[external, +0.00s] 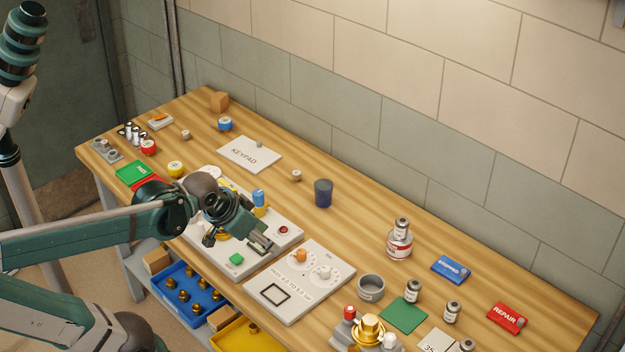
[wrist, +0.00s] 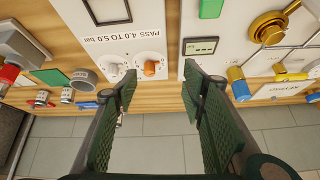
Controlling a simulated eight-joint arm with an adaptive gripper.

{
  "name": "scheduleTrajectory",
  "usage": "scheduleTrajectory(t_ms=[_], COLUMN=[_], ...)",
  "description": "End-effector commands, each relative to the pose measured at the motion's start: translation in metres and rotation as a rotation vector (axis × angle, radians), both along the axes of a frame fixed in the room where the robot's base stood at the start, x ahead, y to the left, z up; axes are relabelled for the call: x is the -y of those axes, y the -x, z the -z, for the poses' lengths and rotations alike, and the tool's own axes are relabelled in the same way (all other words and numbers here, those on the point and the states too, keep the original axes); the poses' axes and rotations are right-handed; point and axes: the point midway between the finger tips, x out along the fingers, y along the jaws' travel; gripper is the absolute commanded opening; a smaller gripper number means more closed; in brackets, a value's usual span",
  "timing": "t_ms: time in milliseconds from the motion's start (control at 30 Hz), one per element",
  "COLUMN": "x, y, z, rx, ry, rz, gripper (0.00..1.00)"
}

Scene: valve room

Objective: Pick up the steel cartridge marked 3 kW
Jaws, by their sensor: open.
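Several small steel cylinders with pale labels stand at the right of the bench in the external view. Another (external: 402,225) sits on top of a white and red jar. Their markings are too small to read, so I cannot tell which is 3 kW. My gripper (external: 238,240) is open and empty above the bench, left of these cylinders. In the wrist view my gripper (wrist: 158,85) has its fingers apart, with nothing between them.
A white dial panel (external: 270,294) with knobs lies between my gripper and the cylinders. A dark blue cup (external: 323,193) stands behind. Bare wood lies towards the wall.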

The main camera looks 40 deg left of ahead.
Motion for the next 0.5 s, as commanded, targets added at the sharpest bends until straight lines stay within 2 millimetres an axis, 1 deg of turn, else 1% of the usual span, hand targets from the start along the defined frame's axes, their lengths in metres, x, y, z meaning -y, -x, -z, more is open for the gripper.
scheduleTrajectory(t_ms=[33, 100, 500], x=[0.005, 0.011, 0.053], y=[-0.007, -0.015, -0.063], z=[-0.010, -0.016, -0.049], rx=[-0.007, -0.021, -0.091], ry=[-0.007, -0.018, -0.082], rz=[0.021, 0.051, 0.225], gripper=[0.41, 0.41, 0.41])
